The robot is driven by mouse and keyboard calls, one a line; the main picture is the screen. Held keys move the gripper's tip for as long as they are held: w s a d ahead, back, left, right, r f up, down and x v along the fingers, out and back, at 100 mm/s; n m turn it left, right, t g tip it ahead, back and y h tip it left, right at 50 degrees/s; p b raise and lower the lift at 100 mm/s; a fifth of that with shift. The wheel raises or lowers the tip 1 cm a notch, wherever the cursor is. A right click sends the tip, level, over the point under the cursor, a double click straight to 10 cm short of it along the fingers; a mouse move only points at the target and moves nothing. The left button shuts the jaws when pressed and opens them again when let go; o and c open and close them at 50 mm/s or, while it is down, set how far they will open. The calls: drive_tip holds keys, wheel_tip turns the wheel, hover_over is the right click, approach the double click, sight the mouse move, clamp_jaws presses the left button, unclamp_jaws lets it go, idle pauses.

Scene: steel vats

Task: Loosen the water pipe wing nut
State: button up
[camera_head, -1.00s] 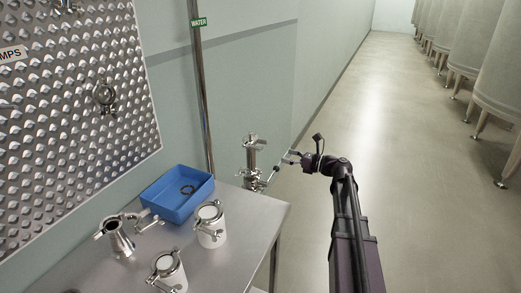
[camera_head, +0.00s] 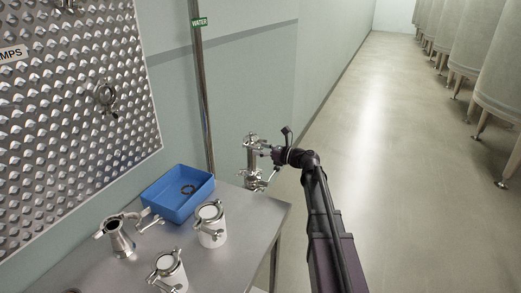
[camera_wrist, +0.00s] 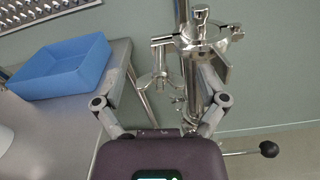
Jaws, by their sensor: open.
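The water pipe fitting (camera_head: 252,156) is a shiny steel upright with clamps, standing beyond the table's far right corner; the wrist view shows its top clamp (camera_wrist: 205,38) up close. A wing nut (camera_wrist: 156,88) with two wings hangs from the clamp's bolt, left of the pipe body. My gripper (camera_wrist: 160,88) is open, one finger to the left and one to the right of the wing nut, with a gap on the left. The right finger overlaps the pipe body in that view; contact cannot be told. In the head view my gripper (camera_head: 272,153) is against the fitting's right side, its fingertips hard to make out.
A steel table (camera_head: 258,212) holds a blue bin (camera_head: 180,208) with a dark ring, and several steel-clamped fittings. A black-knobbed lever (camera_wrist: 268,149) sticks out low right. A vertical pipe with a green WATER label (camera_head: 199,22) runs along the wall. The floor right is clear.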

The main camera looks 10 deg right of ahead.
drive_tip(key=c, duration=1.2)
drive_tip(key=shift+o, duration=0.2)
